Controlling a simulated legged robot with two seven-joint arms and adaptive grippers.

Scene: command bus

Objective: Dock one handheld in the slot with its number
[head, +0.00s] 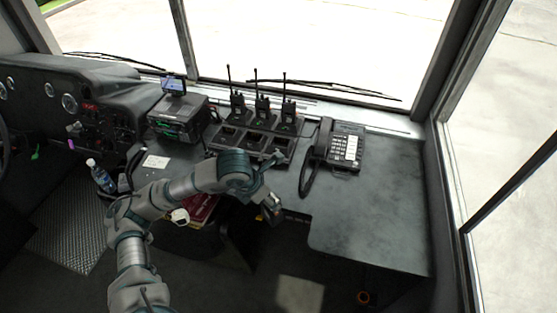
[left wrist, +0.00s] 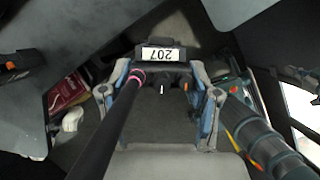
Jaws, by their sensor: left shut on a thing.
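A dark multi-slot charger (head: 213,144) stands on the counter below the windshield. Three handhelds with upright antennas, left (head: 238,106), middle (head: 262,106) and right (head: 288,112), stand in its back row. Its front row shows empty slots; their numbers are too small to read. My left gripper (head: 270,208) is in front of the charger, over the counter's front edge. In the left wrist view my left gripper (left wrist: 161,95) is shut on a dark handheld (left wrist: 170,104). The label (left wrist: 163,54) reads 207, upside down, and a black antenna with a pink ring runs toward the camera. My right gripper is not in view.
A corded desk phone (head: 344,147) stands right of the charger, its cord hanging in front. A radio unit (head: 178,119) stands to the left. The counter's right side is clear.

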